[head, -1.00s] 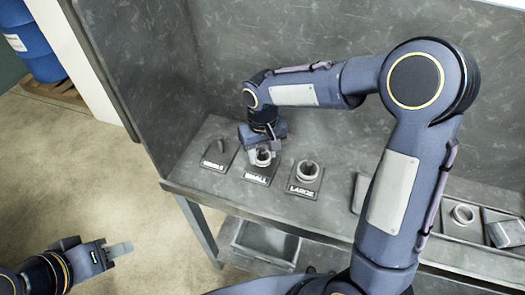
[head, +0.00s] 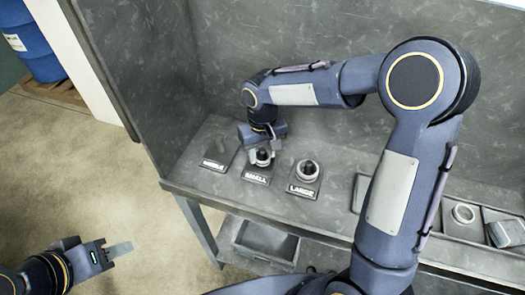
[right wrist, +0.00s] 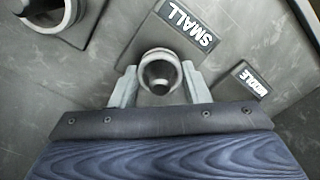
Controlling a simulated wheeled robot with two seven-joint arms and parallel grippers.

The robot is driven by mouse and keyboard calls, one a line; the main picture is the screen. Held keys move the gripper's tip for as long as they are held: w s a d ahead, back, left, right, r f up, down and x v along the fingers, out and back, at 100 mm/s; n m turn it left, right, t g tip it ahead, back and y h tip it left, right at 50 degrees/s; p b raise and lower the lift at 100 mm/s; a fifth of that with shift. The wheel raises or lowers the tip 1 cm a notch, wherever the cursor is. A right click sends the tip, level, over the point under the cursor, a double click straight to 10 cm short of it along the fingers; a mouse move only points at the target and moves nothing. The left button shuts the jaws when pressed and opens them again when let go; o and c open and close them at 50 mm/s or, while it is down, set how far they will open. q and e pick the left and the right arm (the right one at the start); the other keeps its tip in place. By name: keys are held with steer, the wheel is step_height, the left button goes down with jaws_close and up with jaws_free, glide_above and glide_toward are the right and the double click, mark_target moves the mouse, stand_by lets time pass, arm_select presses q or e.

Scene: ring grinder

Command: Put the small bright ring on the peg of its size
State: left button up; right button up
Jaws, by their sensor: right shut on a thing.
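The small bright ring (head: 263,161) is at the small peg's plate, labelled SMALL (head: 256,179). My right gripper (right wrist: 159,82) is shut on the ring (right wrist: 160,54), with one finger on each side. In the right wrist view the dark tip of the small peg (right wrist: 158,74) shows inside the ring, so the ring is around it. I cannot tell whether the ring rests on the plate. My left gripper (head: 121,249) hangs empty at the lower left, away from the bench; its finger gap is not clear.
To the right, the LARGE plate (head: 303,191) has a ring (head: 307,170) around its peg. To the left is the MIDDLE plate (head: 213,165) with a bare peg. Another ring (head: 464,214) lies in a tray at the right. A grey bin (head: 265,241) stands below the bench.

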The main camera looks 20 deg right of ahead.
steer(key=shift+f+b, duration=0.45)
steer(key=shift+f, duration=0.2)
steer(key=o, duration=0.7)
steer(key=shift+r, duration=0.2)
step_height(320, 180, up, 11)
steer(key=p, duration=0.8)
steer(key=shift+p, duration=0.3)
steer(key=shift+f, duration=0.1)
steer(key=s+d+r+m+t+y+b, duration=0.1)
steer(key=s+d+t, duration=0.1)
steer(key=s, duration=0.5)
steer(key=s+d+r+m+t+y, duration=0.1)
steer(key=s+d, duration=0.2)
steer(key=s, duration=0.4)
steer(key=s+d+r+m+t+y+b, duration=0.1)
steer(key=s+d+t, duration=0.1)
steer(key=s, duration=0.6)
steer(key=shift+d+r+t+y+b, duration=0.25)
steer(key=shift+r+t+y+b, duration=0.05)
steer(key=shift+r+y+b, duration=0.1)
